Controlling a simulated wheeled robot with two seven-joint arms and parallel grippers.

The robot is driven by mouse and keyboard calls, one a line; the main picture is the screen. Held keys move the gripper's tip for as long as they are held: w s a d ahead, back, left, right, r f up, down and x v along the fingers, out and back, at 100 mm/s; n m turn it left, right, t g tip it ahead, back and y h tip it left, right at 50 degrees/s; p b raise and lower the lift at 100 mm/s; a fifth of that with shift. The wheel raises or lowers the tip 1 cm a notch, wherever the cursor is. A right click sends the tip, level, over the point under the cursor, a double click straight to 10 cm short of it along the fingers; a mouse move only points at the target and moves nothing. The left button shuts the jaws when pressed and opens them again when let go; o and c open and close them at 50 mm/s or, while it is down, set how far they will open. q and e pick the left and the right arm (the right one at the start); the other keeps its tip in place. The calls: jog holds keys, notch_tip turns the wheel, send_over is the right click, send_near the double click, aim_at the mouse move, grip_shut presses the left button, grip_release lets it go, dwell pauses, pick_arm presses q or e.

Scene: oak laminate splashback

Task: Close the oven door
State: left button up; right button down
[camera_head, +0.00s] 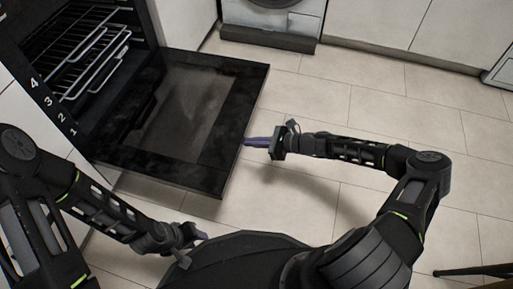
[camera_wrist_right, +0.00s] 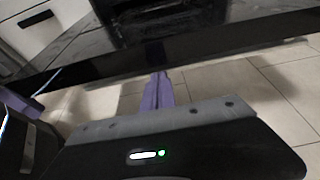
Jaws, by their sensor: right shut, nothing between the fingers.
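The oven door (camera_head: 228,130) is black with a dark glass pane and hangs wide open, about level, in the head view. The oven (camera_head: 62,62) behind it shows wire racks in its cavity. My right gripper (camera_head: 248,141) is shut and empty, its purple fingertips at the door's outer edge; I cannot tell whether they touch. In the right wrist view the fingers (camera_wrist_right: 158,85) point at the door's dark edge (camera_wrist_right: 230,52). My left gripper (camera_head: 201,236) is low near my body, apart from the door; its jaws are too small to read.
Pale floor tiles (camera_head: 400,110) leave free room right of the door. White cabinets (camera_head: 390,30) and another appliance (camera_head: 270,25) line the back. A dark leg-like object (camera_head: 475,271) lies at the lower right.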

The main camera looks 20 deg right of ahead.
jog(key=shift+r, duration=0.35)
